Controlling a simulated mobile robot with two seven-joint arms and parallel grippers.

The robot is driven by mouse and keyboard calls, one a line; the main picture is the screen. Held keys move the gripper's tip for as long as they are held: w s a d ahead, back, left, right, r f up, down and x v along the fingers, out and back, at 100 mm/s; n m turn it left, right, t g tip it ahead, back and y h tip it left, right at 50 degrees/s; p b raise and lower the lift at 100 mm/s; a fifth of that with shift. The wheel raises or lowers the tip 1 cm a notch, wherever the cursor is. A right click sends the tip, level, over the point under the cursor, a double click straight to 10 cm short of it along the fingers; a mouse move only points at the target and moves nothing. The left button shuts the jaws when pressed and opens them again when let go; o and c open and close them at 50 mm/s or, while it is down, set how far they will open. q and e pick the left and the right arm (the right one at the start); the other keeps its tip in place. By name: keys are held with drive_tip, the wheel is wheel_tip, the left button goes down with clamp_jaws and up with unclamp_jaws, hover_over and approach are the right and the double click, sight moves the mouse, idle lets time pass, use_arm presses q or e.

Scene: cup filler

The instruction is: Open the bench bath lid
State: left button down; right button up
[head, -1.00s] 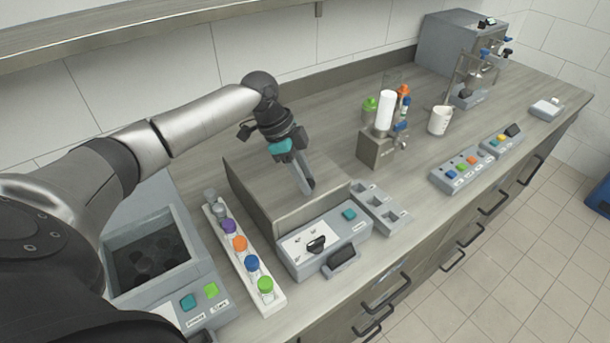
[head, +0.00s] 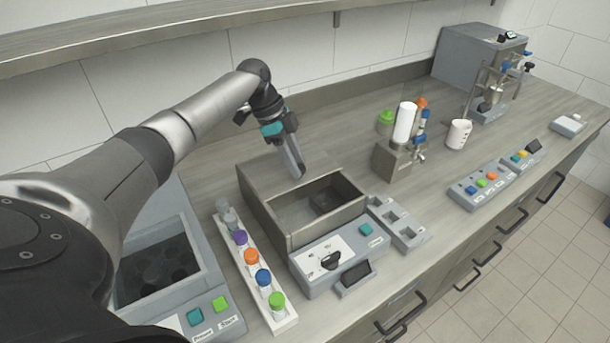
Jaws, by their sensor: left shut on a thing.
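The bench bath (head: 341,252) is a grey box with a control panel, standing on the bench in the middle of the head view. Its basin is uncovered at the front, and the inner walls and a darker part inside show. The grey lid (head: 266,186) seems to lie toward the back of the bath; its outline is hard to tell from the bench. My left gripper (head: 298,173) reaches down from above at the back of the opening, shut on the lid. The exact grip is too small to see. My right gripper is not in view.
A white rack (head: 287,322) with several coloured-cap vials stands left of the bath, beside another bath (head: 190,290). A grey slotted block (head: 410,236) is close on the right. A dispenser (head: 391,162) and white beaker (head: 458,134) stand farther right. Bare bench lies behind.

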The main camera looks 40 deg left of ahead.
use_arm(q)
drive_tip(key=shift+w+a+b, duration=0.3)
drive_tip(key=shift+w+a, duration=0.05)
drive_tip(key=shift+a, duration=0.45)
drive_tip(key=c, duration=0.5)
unclamp_jaws()
drive_tip(key=p+v, duration=0.1)
drive_tip(key=v, duration=1.4)
drive_tip(key=shift+a, duration=0.2)
drive_tip(key=shift+r, duration=0.15)
drive_tip(key=shift+r, duration=0.1)
